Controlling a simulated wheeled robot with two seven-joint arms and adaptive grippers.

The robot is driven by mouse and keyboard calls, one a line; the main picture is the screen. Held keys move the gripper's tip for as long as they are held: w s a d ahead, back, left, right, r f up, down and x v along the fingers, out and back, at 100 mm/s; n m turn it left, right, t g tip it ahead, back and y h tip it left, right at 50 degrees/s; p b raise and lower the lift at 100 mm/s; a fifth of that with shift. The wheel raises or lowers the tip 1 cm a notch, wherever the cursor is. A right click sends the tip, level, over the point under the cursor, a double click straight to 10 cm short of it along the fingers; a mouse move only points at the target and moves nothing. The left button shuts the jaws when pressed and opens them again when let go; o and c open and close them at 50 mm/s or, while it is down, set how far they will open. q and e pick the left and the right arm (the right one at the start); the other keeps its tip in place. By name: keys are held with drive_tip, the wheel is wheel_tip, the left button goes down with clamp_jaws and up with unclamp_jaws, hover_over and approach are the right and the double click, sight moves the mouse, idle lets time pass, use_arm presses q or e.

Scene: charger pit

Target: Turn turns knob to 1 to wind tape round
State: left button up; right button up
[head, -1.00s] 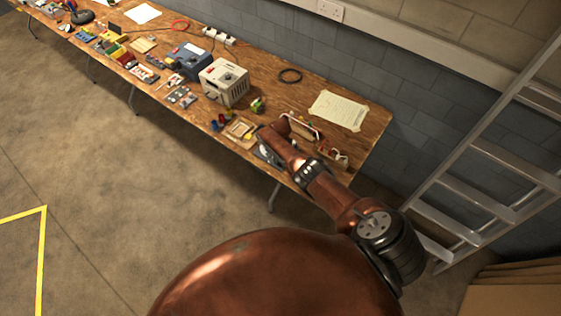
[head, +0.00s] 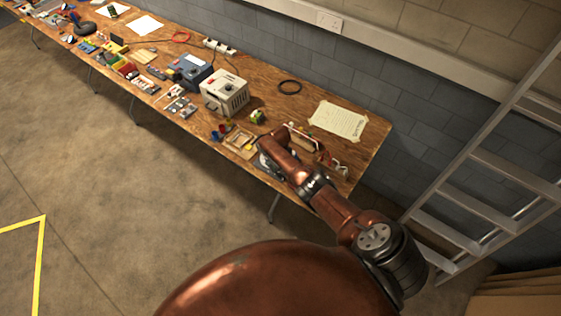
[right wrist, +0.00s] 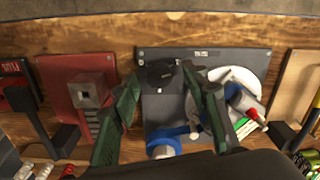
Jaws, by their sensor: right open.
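A dark plate (right wrist: 228,58) with a small label at its far edge lies on the wooden bench. A black knob (right wrist: 161,76) stands on it in the right wrist view. My right gripper (right wrist: 160,84) is open, its two green-edged fingers on either side of the knob; I cannot tell whether they touch it. A white round piece (right wrist: 240,78), maybe a tape roll, sits right of the right finger. A blue part (right wrist: 166,143) lies nearer the wrist. The knob's setting is not readable. In the head view my arm mostly hides the gripper (head: 266,158) and plate. My left gripper is out of view.
A red plate with a grey block (right wrist: 90,92) lies close left of my fingers, a wooden board (right wrist: 300,85) to the right. On the bench stand a white box (head: 226,95) and a blue box (head: 190,70). A ladder (head: 490,170) leans at the right.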

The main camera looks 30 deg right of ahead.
wheel_tip(320, 180, up, 11)
idle(0.4)
drive_tip(key=shift+d+f, duration=0.1)
drive_tip(key=shift+f, duration=0.05)
